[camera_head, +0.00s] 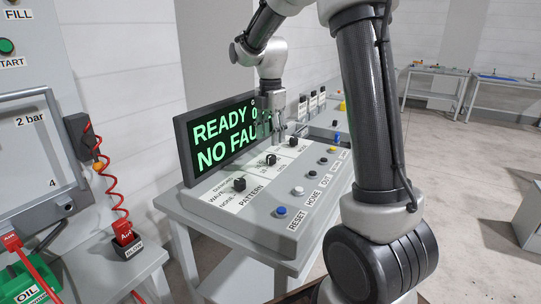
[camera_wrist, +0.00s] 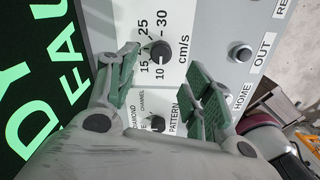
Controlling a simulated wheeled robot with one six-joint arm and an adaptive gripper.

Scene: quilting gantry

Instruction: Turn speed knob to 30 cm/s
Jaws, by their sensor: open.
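The speed knob (camera_head: 271,159) is a black knob on the grey console, the middle of three in a row below the display. In the wrist view the speed knob (camera_wrist: 151,47) sits among the marks 10, 15, 25, 30 and cm/s. Its exact pointer setting is too small to read. My gripper (camera_head: 279,133) is above the console near this knob. In the wrist view my gripper (camera_wrist: 163,82) is open and empty, its green-padded fingers wide apart. The speed knob appears beyond the fingertips, and I see no contact.
The pattern knob (camera_head: 239,184) is nearer the front, and another knob (camera_head: 293,141) is farther back. A blue reset button (camera_head: 281,211) and several other buttons line the right side. The display (camera_head: 218,134), reading READY and NO FAU, stands upright close to the gripper's left.

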